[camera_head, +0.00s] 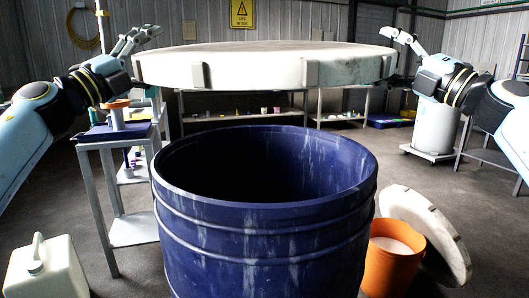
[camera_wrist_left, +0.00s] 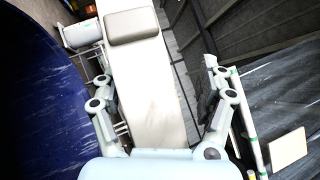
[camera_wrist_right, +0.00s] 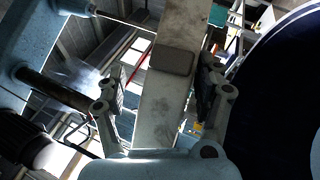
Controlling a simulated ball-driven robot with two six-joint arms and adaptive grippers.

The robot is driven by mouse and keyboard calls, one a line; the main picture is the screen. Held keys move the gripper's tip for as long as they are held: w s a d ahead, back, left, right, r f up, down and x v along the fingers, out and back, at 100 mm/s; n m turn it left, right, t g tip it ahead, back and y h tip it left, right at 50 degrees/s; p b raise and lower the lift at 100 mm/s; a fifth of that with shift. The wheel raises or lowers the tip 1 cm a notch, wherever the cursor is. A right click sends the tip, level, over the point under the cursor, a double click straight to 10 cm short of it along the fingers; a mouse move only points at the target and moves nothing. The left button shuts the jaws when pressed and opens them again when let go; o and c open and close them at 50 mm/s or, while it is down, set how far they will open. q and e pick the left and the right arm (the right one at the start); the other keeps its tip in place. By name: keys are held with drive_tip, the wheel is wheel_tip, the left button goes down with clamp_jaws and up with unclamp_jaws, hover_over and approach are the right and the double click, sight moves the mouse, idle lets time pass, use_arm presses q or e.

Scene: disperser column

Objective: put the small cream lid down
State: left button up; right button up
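A round cream lid (camera_head: 260,66) with grey blocks around its rim is level in the air, above and in front of the open blue drum (camera_head: 265,245). My left gripper (camera_head: 128,62) is at its left edge and my right gripper (camera_head: 400,62) at its right edge. In the left wrist view the rim (camera_wrist_left: 148,85) lies between spread fingers (camera_wrist_left: 160,95), close to the drum-side finger, with a gap at the other. The right wrist view shows the rim (camera_wrist_right: 168,110) likewise between spread fingers (camera_wrist_right: 163,92). Actual finger contact is unclear.
A second cream lid (camera_head: 428,228) leans beside an orange bucket (camera_head: 392,262) right of the drum. A cream canister (camera_head: 47,270) stands on the floor at front left. A small table (camera_head: 100,137) stands left of the drum; shelves (camera_head: 235,118) line the back.

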use_arm(q)
drive_tip(key=shift+r, duration=0.25)
use_arm(e)
drive_tip(key=shift+r, duration=0.2)
use_arm(q)
drive_tip(key=shift+s+f, duration=0.1)
drive_tip(key=shift+s+a+f, duration=0.15)
drive_tip(key=shift+s+a, duration=0.05)
use_arm(e)
drive_tip(key=o, duration=0.5)
use_arm(q)
drive_tip(key=v, duration=0.7)
drive_tip(key=shift+s+f, duration=0.1)
drive_tip(key=shift+s, duration=0.05)
use_arm(e)
drive_tip(key=v, duration=1.2)
use_arm(q)
drive_tip(key=shift+a, duration=0.1)
use_arm(e)
drive_tip(key=shift+f, duration=0.2)
